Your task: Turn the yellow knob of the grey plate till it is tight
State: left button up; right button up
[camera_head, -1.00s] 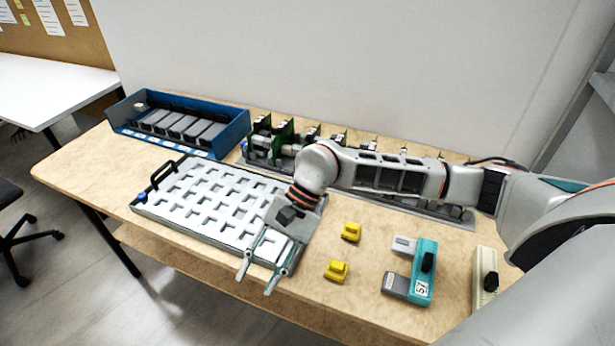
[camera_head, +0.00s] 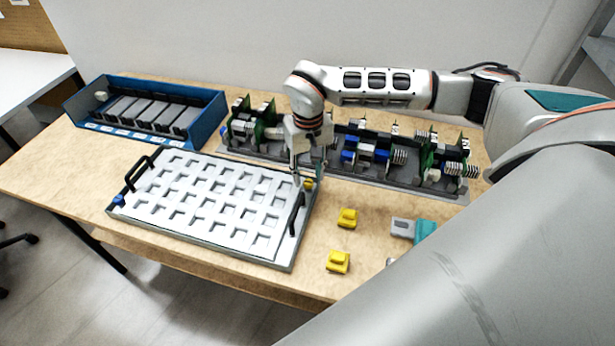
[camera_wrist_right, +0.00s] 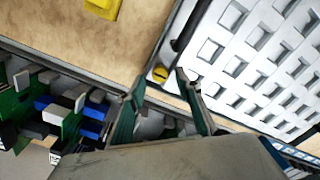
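The grey plate (camera_head: 213,246) with its white grid of pockets lies on the wooden table. Its yellow knob (camera_head: 308,184) sits at the far right corner, beside the right black handle. The knob also shows in the right wrist view (camera_wrist_right: 160,73), beyond and between the fingertips. My right gripper (camera_head: 308,179) points down at that corner, with its fingers close to the knob. In the right wrist view its two green fingers (camera_wrist_right: 160,82) stand apart with nothing between the pads. I cannot tell whether a finger touches the knob. My left gripper is not in view.
A board assembly (camera_head: 365,160) with green cards runs behind the plate, close to my right gripper. A blue bin (camera_head: 145,110) stands at the back left. Two yellow blocks (camera_head: 347,218) (camera_head: 338,262) and a teal part (camera_head: 424,229) lie to the right.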

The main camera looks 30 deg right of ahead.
jog(key=shift+f, duration=0.75)
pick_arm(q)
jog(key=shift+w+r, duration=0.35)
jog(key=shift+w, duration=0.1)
pick_arm(e)
jog(key=shift+f, duration=0.15)
grip_shut()
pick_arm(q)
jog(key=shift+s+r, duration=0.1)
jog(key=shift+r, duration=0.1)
pick_arm(e)
jog(key=shift+m, duration=0.4)
